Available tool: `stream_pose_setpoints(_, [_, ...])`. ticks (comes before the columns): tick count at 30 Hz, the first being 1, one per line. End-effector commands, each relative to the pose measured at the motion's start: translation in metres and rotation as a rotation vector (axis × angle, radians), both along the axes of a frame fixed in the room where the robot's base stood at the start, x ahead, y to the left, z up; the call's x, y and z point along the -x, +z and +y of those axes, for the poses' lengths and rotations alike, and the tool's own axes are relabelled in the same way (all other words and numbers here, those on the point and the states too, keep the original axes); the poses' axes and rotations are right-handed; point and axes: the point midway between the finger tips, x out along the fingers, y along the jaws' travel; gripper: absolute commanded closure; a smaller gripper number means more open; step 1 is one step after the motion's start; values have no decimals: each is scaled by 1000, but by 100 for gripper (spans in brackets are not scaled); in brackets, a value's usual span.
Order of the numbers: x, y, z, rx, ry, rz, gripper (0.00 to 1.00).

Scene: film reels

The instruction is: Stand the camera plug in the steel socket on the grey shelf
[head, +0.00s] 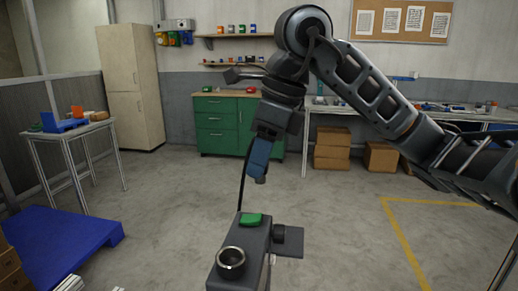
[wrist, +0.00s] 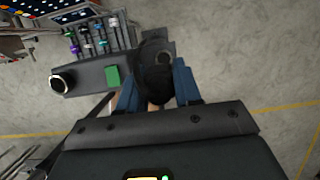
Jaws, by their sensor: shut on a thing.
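My gripper (head: 258,172), with blue fingers, hangs above the far end of the grey shelf in the head view. In the wrist view the fingers (wrist: 157,90) are closed on a dark rounded thing, which I take as the camera plug (wrist: 158,78). In the head view the plug is mostly hidden by the fingers. The steel socket (head: 231,263), a round open ring, stands on the near end of the grey shelf (head: 252,245). It also shows at the left of the wrist view (wrist: 60,83), apart from the gripper. Nothing shows inside the ring.
A green block (head: 251,219) sits on the shelf beyond the socket; it shows in the wrist view (wrist: 112,76). A dark fitting (head: 290,238) juts from the shelf's right side. A thin dark upright line (head: 241,190) rises near the gripper.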

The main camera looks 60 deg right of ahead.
Motion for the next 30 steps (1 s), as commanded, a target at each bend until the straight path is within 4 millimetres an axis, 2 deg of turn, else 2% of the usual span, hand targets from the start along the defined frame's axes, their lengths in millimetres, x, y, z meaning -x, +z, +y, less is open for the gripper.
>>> stream_pose_setpoints(7, [0, -32, 0, 0, 0, 0, 100])
stream_pose_setpoints(18, [0, -62, 0, 0, 0, -1, 100])
stream_pose_setpoints(30, [0, -67, 0, 0, 0, -1, 100])
